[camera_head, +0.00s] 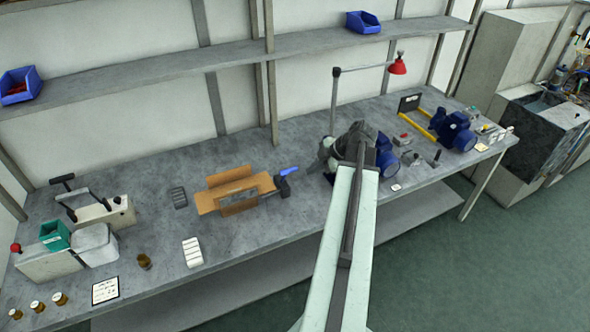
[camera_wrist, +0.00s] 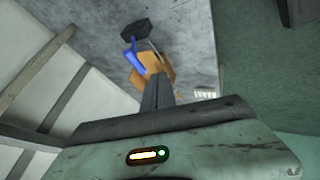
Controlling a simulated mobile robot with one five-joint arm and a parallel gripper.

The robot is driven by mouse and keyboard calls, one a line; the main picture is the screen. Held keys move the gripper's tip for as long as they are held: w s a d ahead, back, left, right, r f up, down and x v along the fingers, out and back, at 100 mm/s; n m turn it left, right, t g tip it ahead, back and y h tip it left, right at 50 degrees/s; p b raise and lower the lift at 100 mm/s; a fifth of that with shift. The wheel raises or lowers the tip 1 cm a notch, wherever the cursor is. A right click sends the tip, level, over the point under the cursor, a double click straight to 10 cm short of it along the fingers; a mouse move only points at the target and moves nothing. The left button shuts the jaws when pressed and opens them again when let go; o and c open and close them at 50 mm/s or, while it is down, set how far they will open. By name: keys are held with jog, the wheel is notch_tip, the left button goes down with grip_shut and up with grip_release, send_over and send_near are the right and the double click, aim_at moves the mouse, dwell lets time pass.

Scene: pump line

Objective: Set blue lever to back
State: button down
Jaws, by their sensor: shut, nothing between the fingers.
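The blue lever (camera_head: 289,171) sits on a dark valve body (camera_head: 282,187) beside an open cardboard box on the bench, its handle pointing right and slightly up. In the wrist view the blue lever (camera_wrist: 133,55) lies just beyond and left of my fingertips, with a dark block (camera_wrist: 135,29) above it. My gripper (camera_head: 318,166) is to the right of the lever in the head view, apart from its handle and partly hidden by my own wrist. In the wrist view my gripper (camera_wrist: 157,78) has its fingers together, empty.
The cardboard box (camera_head: 237,188) stands left of the valve and also shows behind my fingers in the wrist view (camera_wrist: 156,64). Blue pump motors (camera_head: 387,158) and a red lamp (camera_head: 397,66) stand to the right. A white block (camera_head: 193,252) lies at front left. Bench between is clear.

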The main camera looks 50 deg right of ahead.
jog(key=shift+s+d+r, duration=0.15)
jog(key=shift+s+d, duration=0.2)
jog(key=shift+d, duration=0.1)
jog(key=w+f+b, duration=0.7)
jog(key=w, duration=0.2)
jog(key=shift+w+a+f+b, duration=0.15)
jog(key=shift+w+f+b, duration=0.15)
jog(key=shift+w+f, duration=0.05)
